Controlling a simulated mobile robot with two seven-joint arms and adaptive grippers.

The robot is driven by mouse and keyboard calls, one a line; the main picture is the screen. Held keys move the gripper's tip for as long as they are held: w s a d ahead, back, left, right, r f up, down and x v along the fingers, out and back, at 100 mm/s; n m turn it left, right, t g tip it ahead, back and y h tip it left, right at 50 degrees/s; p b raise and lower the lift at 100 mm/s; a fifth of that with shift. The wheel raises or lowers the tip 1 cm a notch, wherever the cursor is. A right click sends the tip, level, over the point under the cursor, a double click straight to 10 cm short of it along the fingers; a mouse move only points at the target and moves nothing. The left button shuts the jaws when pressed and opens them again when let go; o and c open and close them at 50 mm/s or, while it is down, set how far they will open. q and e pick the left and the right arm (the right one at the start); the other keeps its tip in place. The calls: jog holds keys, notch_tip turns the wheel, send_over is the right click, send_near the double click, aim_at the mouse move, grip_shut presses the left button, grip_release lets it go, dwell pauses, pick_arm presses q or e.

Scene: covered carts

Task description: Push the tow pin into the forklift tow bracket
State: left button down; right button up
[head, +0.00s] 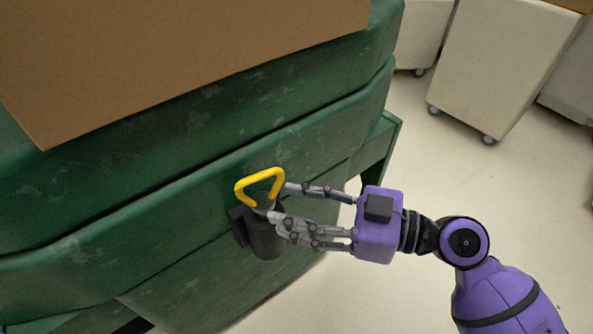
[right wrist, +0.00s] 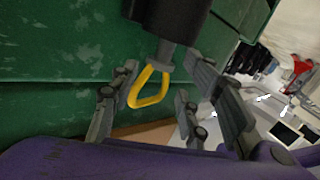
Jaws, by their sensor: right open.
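The tow pin has a yellow loop handle (head: 259,185) and a short grey shank that runs down to the dark tow bracket. The tow bracket (head: 264,240) is a black cylinder on the face of the green forklift body (head: 190,225). My right gripper (head: 277,200) is open, with its fingers around the pin just above the bracket. In the right wrist view the yellow handle (right wrist: 148,88) lies between the open fingers, with the black bracket (right wrist: 172,18) beyond it. My left gripper is not in view.
A brown board or box (head: 180,55) lies on top of the green body. Pale covered carts on casters (head: 500,65) stand at the upper right. The pale floor right of the green body is clear around my arm.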

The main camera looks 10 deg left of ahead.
jog(key=d+r, duration=0.1)
jog(key=d, duration=0.6)
jog(key=shift+s+d, duration=0.25)
jog(key=shift+d, duration=0.1)
